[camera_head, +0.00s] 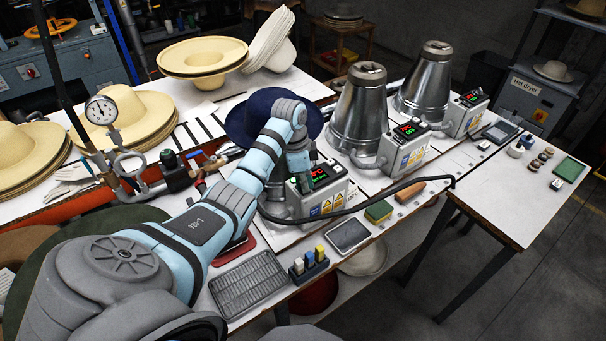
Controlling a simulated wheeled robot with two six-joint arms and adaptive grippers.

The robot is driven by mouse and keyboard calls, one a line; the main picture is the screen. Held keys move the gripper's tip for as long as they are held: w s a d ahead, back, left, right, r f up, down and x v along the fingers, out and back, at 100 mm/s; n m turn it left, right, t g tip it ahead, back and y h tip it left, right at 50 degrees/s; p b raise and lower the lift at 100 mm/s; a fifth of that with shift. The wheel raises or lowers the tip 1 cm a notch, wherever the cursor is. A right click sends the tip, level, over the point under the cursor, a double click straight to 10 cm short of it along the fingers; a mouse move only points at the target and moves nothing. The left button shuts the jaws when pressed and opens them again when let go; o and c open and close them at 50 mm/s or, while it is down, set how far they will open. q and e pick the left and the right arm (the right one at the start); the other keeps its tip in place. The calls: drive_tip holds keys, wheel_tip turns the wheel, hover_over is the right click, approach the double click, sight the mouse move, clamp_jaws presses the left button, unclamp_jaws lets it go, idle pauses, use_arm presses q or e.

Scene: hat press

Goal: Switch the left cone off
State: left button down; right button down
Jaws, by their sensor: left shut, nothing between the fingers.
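The left cone stands on the bench, mostly covered by a dark blue hat (240,122) and by my left arm. Its grey control box (335,193) sits in front of it, with a lit display in red and green and yellow warning labels. My left gripper (301,176) points down at the left end of this box, close to the display. Its fingers are shut and empty, small and dark in the view; I cannot tell whether they touch the box. The box's switch cannot be made out. My right gripper is not in view.
The bare middle cone (358,110) and right cone (424,85) stand to the right, each with a lit control box. A black cable (372,203) runs along the bench front. A sponge (378,211), a phone-like device (348,235) and a grey tray (248,283) lie in front.

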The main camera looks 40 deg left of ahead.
use_arm(q)
wheel_tip(320, 180, up, 3)
drive_tip(key=shift+w+f+p, duration=0.1)
drive_tip(key=shift+p, duration=0.8)
drive_tip(key=shift+r, duration=2.05)
